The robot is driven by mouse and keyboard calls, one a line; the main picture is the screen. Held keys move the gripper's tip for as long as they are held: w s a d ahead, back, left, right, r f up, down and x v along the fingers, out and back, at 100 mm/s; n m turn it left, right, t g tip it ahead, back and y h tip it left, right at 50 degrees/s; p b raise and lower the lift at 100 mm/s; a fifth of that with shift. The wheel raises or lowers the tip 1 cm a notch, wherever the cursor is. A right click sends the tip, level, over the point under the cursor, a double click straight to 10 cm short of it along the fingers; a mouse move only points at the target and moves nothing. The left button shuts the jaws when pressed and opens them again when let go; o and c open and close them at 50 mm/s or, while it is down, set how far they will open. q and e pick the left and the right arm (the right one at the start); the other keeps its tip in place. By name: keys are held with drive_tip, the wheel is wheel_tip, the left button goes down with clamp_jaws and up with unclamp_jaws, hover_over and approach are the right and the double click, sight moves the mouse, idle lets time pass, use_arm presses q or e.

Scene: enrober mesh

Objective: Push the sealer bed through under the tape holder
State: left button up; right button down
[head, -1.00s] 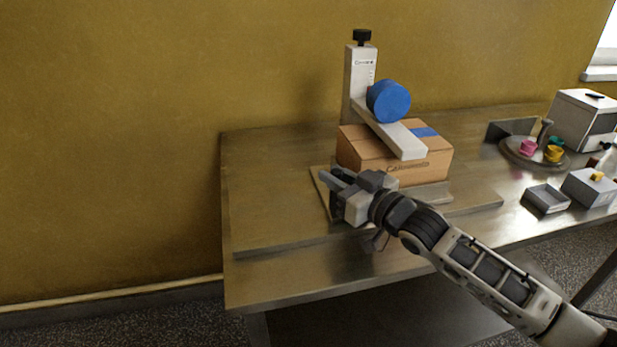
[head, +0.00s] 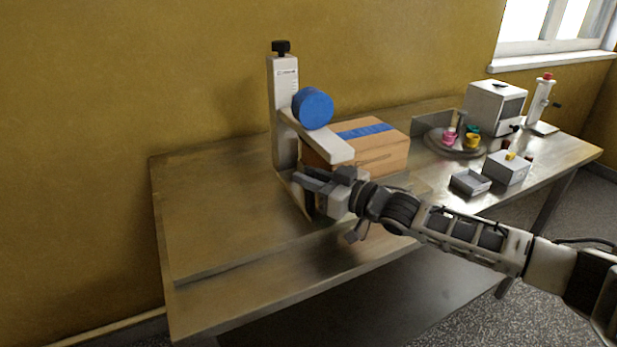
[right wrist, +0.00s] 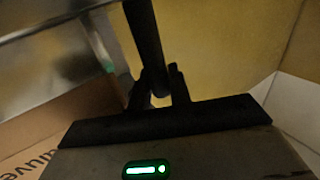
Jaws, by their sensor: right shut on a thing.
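The tape holder (head: 283,125) is a white upright with a black knob, a blue tape roll (head: 313,108) and a white arm reaching over the box. The cardboard box (head: 385,152) sits on the sealer bed (head: 291,190), mostly right of the holder, with blue tape along its top. Only the bed's left end shows clearly, beside my gripper. My right gripper (head: 308,183) is shut at this end, on what seems to be the bed's dark handle; the fingers partly hide it. In the right wrist view, a dark bar (right wrist: 147,45) runs up between the fingers. My left gripper is out of view.
Right of the box are a round tray (head: 437,146) with colored cups, a grey open bin (head: 470,182), a grey box with a yellow button (head: 508,166) and a white machine (head: 495,107). The table's left side (head: 205,215) is clear.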

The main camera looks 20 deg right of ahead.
drive_tip(key=c, duration=1.6)
unclamp_jaws()
drive_tip(key=shift+d, duration=0.35)
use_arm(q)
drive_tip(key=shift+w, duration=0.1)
use_arm(e)
drive_tip(key=shift+s+d+f, duration=0.1)
drive_tip(key=shift+s+d, duration=0.1)
drive_tip(key=shift+s, duration=0.05)
drive_tip(key=shift+a+v, duration=0.2)
drive_tip(key=shift+v, duration=7.3)
drive_tip(key=shift+s, duration=0.2)
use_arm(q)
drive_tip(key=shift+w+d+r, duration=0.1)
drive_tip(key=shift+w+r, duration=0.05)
